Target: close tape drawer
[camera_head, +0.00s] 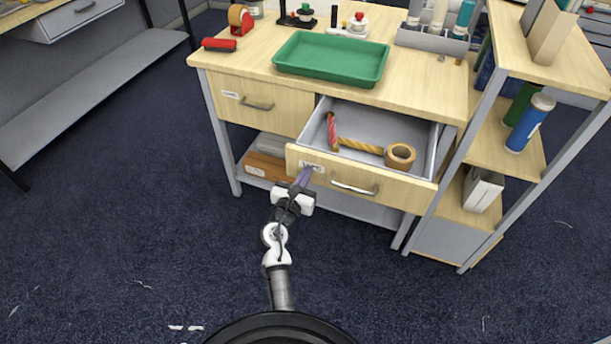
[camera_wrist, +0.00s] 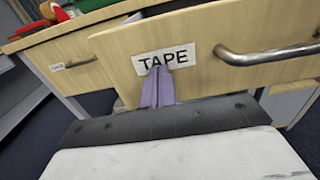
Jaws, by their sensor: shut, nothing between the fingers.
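The tape drawer (camera_head: 362,184) is pulled out of the wooden workbench, with its grey inside showing. It holds a tan tape roll (camera_head: 400,156), a yellow twisted item (camera_head: 360,146) and a red twisted item (camera_head: 332,131). Its front carries a metal handle (camera_head: 354,188), also seen in the wrist view (camera_wrist: 268,54), and a white label (camera_wrist: 166,58) reading TAPE. My gripper (camera_head: 303,176) is shut and empty, with its purple fingers at the label, left of the handle. In the wrist view the fingertips (camera_wrist: 159,72) overlap the label's lower edge; I cannot tell whether they touch the front.
A second drawer (camera_head: 258,103) on the left is shut. A shelf unit (camera_head: 508,150) with bottles stands close on the right. The floor before the bench is mostly clear.

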